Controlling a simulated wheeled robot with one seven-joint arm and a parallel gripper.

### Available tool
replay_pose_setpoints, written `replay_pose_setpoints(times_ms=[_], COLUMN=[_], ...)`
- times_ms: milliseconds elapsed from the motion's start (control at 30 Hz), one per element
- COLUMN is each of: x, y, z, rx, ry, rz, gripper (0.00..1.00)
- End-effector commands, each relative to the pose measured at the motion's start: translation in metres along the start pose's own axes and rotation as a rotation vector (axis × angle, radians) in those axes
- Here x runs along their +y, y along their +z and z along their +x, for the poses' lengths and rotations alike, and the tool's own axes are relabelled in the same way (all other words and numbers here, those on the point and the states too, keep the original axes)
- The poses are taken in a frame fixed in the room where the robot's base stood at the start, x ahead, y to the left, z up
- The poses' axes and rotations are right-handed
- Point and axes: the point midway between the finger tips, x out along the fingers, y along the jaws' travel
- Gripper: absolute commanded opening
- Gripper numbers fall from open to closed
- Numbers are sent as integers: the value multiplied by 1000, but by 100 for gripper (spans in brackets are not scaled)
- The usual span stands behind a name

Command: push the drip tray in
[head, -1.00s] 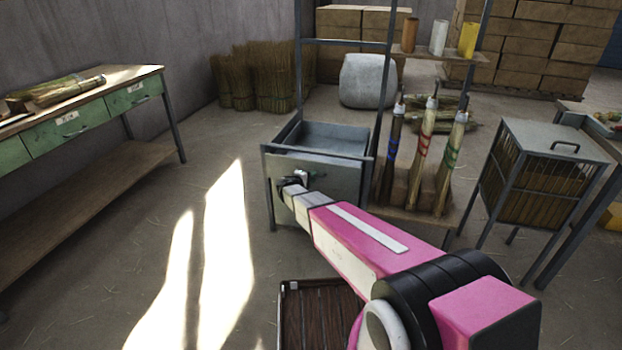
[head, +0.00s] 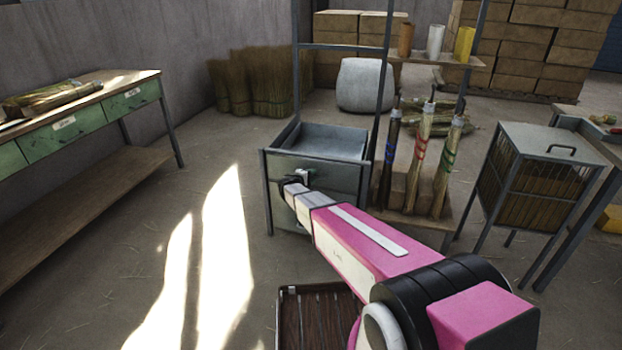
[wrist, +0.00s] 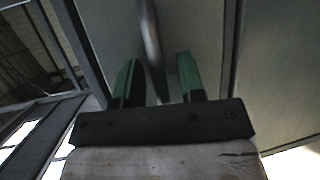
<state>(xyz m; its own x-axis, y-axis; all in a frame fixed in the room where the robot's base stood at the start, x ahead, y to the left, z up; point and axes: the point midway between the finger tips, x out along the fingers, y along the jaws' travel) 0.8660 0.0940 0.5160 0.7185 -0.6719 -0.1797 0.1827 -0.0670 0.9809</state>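The drip tray (head: 318,174) is a grey metal drawer with a flat front, in the steel stand below an open grey basin (head: 325,140). Its front shows between the stand's posts; I cannot tell how far it sticks out. My gripper (head: 299,178) is at the upper part of this front. In the wrist view, my gripper (wrist: 157,68) has two green fingers spread apart. A grey bar, seemingly the tray's handle (wrist: 151,40), runs between them with gaps on both sides. The fingertips' contact with the front is hidden in the head view.
Brooms (head: 421,150) stand on a low shelf just right of the stand. A wire-sided cabinet (head: 535,180) is farther right. A workbench with green drawers (head: 65,130) is at left. A dark slatted tray (head: 315,318) is below my arm. Sunlit floor left of the stand is clear.

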Motion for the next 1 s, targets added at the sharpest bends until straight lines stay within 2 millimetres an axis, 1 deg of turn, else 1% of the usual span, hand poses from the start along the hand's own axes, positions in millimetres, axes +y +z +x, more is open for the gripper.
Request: replay_pose_setpoints(times_ms=[167, 267, 367, 700, 833, 1000], x=[0, 0, 0, 0, 0, 0], y=[1, 1, 2, 2, 1, 1], z=[-1, -6, -18, -80, -97, -107], rx=[-1, 0, 1, 2, 0, 0], ry=[0, -1, -1, 0, 0, -1], rz=[0, 0, 0, 0, 0, 0], gripper=[36, 36, 36, 36, 36, 36])
